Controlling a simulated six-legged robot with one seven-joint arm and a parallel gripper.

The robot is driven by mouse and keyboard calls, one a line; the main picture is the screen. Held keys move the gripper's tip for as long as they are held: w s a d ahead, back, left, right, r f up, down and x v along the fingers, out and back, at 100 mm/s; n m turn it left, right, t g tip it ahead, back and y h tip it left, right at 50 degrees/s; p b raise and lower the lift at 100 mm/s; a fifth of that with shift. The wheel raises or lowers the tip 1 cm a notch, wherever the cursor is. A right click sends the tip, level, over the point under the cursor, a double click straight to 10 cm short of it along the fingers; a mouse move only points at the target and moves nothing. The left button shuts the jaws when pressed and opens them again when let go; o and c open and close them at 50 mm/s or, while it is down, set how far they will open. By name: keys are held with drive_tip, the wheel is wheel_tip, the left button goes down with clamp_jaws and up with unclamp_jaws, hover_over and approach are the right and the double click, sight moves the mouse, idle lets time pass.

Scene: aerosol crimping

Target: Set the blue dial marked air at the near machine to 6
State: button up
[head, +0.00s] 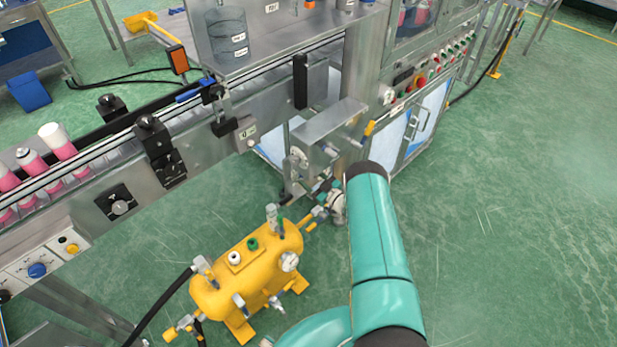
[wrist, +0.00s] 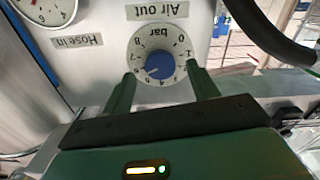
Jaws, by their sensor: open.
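In the wrist view a blue dial (wrist: 160,66) sits on a round white scale plate marked "bar", which appears upside down. A label reading "Air out" (wrist: 162,11) is just above it on a steel panel. My gripper (wrist: 161,76) is open, with one green finger on each side of the dial's lower part. I cannot tell whether the fingers touch it. The dial's pointer setting is too small to read. In the head view my teal arm reaches to a steel box (head: 335,128) on the machine; the gripper is mostly hidden behind it.
A pressure gauge (wrist: 38,10) and a "Hose in" label (wrist: 77,41) are left of the dial. A black hose (wrist: 268,35) curves at the right. In the head view a yellow tank (head: 225,275) stands below the conveyor. Green floor at the right is clear.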

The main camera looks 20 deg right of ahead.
drive_tip(key=v, duration=1.1)
drive_tip(key=shift+s, duration=0.25)
drive_tip(key=shift+s+d, duration=0.1)
drive_tip(key=shift+d, duration=0.05)
